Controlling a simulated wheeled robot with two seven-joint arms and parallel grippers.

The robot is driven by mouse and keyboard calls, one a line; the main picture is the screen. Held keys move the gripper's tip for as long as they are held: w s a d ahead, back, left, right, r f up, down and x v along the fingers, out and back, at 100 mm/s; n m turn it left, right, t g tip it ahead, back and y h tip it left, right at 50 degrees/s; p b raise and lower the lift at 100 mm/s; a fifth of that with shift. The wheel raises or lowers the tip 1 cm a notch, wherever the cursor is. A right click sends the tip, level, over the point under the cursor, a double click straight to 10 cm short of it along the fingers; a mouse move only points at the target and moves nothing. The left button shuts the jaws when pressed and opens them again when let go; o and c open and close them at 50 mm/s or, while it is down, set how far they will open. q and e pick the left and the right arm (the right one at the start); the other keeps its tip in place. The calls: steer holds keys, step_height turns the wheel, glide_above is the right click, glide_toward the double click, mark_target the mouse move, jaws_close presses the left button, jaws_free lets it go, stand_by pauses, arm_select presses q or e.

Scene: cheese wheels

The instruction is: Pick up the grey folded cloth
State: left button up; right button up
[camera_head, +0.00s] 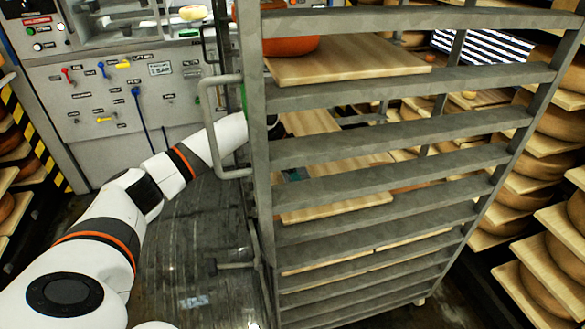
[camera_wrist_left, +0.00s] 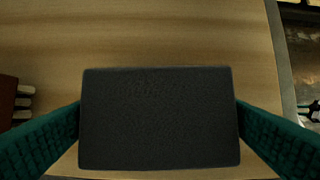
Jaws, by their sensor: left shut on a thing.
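The grey folded cloth (camera_wrist_left: 160,118) shows in the left wrist view as a dark, flat rectangle above a pale wooden board (camera_wrist_left: 150,35). My left gripper (camera_wrist_left: 159,125) has its green fingers pressed against the cloth's left and right sides, shut on it. I cannot tell whether the cloth still touches the board. In the head view my left arm reaches in behind the metal rack (camera_head: 400,147), and its bars hide most of the gripper and the cloth. My right gripper is in neither view.
The rack's bars and its side handle (camera_head: 207,120) stand close to my left arm. A wooden board with an orange-red cheese wheel (camera_head: 291,46) lies on an upper level. A control panel (camera_head: 110,90) stands at the back left, and shelves of cheese wheels line the right.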

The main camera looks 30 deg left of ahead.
arm_select(q)
step_height(320, 180, up, 3)
steer(key=p, duration=0.3)
steer(key=shift+s+a+f, duration=0.1)
steer(key=shift+f, duration=0.05)
steer(key=s+a+p, duration=0.5)
steer(key=s+a, duration=0.6)
steer(key=s, duration=0.2)
steer(key=shift+s+f+p, duration=0.3)
steer(key=shift+s, duration=0.05)
steer(key=shift+a, duration=0.1)
